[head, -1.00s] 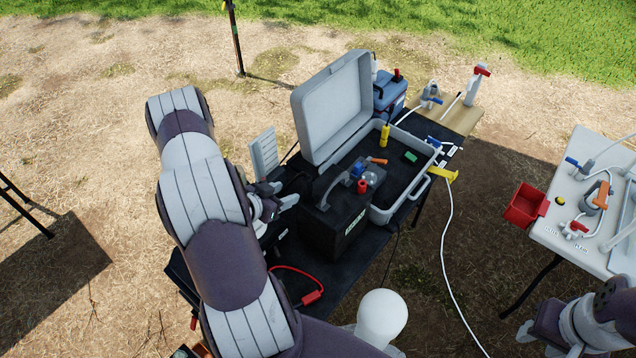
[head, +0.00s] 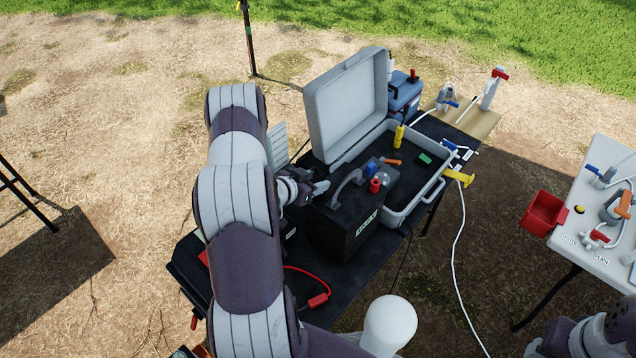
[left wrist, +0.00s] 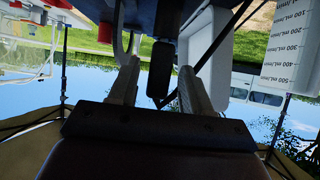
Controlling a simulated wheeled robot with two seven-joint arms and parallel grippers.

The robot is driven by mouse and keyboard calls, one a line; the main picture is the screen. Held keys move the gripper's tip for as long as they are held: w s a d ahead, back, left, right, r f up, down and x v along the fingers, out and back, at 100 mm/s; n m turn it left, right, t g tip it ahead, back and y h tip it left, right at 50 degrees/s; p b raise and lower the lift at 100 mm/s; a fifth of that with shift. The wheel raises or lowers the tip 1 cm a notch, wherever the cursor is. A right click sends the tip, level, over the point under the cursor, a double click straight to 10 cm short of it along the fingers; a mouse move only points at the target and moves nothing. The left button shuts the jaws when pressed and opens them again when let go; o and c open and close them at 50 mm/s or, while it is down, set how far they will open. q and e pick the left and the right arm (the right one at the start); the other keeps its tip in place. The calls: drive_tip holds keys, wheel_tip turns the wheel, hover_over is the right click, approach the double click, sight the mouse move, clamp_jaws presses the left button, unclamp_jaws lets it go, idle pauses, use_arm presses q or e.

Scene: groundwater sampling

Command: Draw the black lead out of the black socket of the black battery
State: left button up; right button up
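The black battery (head: 338,236) is a black box with a grey carry handle and a green-and-white label, standing on the dark table. A red socket or plug (head: 375,186) stands on its top. My left gripper (head: 318,188) is at the battery's far left top edge. In the left wrist view a black plug-like piece (left wrist: 160,68), probably the black lead's end, hangs between my left fingers (left wrist: 157,88), with gaps visible on both sides. The black socket itself I cannot make out. My right gripper (head: 535,347) is at the lower right edge, mostly cut off.
An open grey case (head: 345,105) stands behind the battery, its tray (head: 398,216) to the right. A red lead's plug (head: 318,300) lies on the table in front. A blue box (head: 404,95) is at the back. A white table (head: 590,255) with a red bin (head: 543,212) stands right.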

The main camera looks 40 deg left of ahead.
use_arm(q)
drive_tip(key=c, duration=0.7)
wheel_tip(320, 180, up, 6)
drive_tip(key=p, duration=0.4)
drive_tip(key=shift+f, duration=0.15)
